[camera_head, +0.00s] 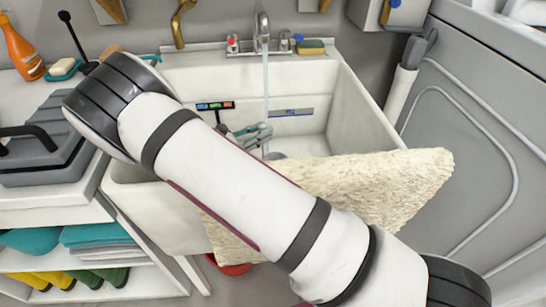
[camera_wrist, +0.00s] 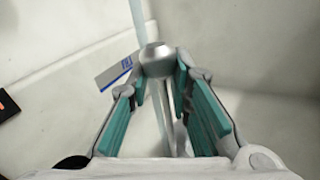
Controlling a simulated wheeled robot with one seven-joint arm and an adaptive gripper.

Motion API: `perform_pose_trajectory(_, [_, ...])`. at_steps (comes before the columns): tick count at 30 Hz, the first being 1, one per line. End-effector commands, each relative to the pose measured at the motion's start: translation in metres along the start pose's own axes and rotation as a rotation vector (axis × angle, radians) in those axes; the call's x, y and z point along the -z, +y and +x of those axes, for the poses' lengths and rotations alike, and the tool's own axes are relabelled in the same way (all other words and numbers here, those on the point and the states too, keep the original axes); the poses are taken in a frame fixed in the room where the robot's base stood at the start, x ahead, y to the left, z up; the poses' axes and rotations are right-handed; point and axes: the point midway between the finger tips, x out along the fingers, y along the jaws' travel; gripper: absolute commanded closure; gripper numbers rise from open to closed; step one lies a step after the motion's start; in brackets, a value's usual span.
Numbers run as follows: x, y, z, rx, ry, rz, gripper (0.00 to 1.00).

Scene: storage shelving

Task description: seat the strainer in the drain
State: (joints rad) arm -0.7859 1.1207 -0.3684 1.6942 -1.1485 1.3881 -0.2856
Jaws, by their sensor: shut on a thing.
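My gripper (camera_head: 255,135) is down inside the white sink (camera_head: 360,105), partly hidden behind my arm. In the wrist view its teal-padded fingers (camera_wrist: 159,72) are closed around a silver, rounded metal piece, which looks like the strainer (camera_wrist: 155,58). A small grey metal part of the strainer (camera_head: 275,155) shows below the fingers in the head view. I cannot tell whether it touches the sink floor. The drain is not visible; my arm and the cloth hide much of the basin's front and floor.
A thin water stream (camera_head: 266,90) falls from the faucet (camera_head: 262,28) close to my gripper. A cream cloth (camera_head: 365,185) hangs over the sink's front rim. A yellow-green sponge (camera_head: 310,46) sits on the back ledge. A grey panelled appliance (camera_head: 470,130) stands close at right.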

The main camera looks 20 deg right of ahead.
Motion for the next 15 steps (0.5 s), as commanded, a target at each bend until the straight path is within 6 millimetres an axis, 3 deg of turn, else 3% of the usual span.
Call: perform_pose_trajectory(15, [0.0058, -0.0009, 0.0001, 0.0, 0.0, 0.0, 1.0])
